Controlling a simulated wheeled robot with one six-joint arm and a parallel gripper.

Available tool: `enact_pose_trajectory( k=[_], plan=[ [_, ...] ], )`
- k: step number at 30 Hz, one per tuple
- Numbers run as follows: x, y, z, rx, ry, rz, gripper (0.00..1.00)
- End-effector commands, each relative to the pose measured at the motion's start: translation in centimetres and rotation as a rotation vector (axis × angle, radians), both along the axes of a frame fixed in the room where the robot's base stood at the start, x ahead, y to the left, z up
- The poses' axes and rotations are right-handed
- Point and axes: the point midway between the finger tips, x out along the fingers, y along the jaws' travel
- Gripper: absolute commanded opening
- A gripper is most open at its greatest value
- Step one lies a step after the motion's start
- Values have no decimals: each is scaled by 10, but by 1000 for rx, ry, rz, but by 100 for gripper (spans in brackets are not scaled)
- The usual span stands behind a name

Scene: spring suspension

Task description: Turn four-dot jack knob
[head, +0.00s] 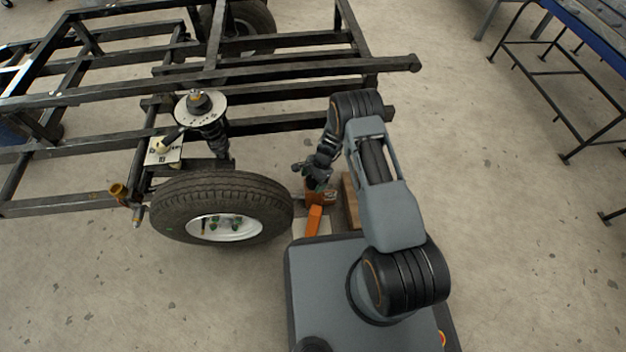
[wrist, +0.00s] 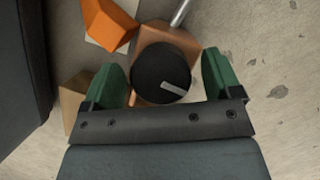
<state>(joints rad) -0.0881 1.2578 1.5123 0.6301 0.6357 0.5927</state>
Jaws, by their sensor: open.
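The orange jack (head: 321,197) stands on the floor to the right of the tyre, partly hidden under my gripper (head: 316,177). In the wrist view its copper-orange body (wrist: 150,38) carries a round black knob (wrist: 158,62) with a pale grey pointer bar pointing to the lower right. My gripper (wrist: 163,66) is open, its green fingers on the left and right of the knob. The knob lies between them with a visible gap on the right; the left finger is close to its edge, and contact cannot be told. No four-dot marking can be made out.
An orange lever (wrist: 107,24) and a silver rod (wrist: 181,12) stick out near the knob. A tan block (head: 350,205) stands right of the jack. The tyre (head: 170,205) and black frame (head: 270,70) are close on the left. The floor at right is clear up to a blue-topped table (head: 597,35).

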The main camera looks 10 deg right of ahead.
Motion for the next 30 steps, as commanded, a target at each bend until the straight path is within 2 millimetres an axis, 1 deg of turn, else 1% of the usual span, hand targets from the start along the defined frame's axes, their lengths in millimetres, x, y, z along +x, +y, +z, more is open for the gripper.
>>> enact_pose_trajectory(
  k=[2,17,25,30],
  plan=[
    [0,0,0,0,0,0,83],
    [0,0,0,0,0,0,35],
    [0,0,0,0,0,35,35],
    [0,0,-1,0,0,129,35]
  ],
)
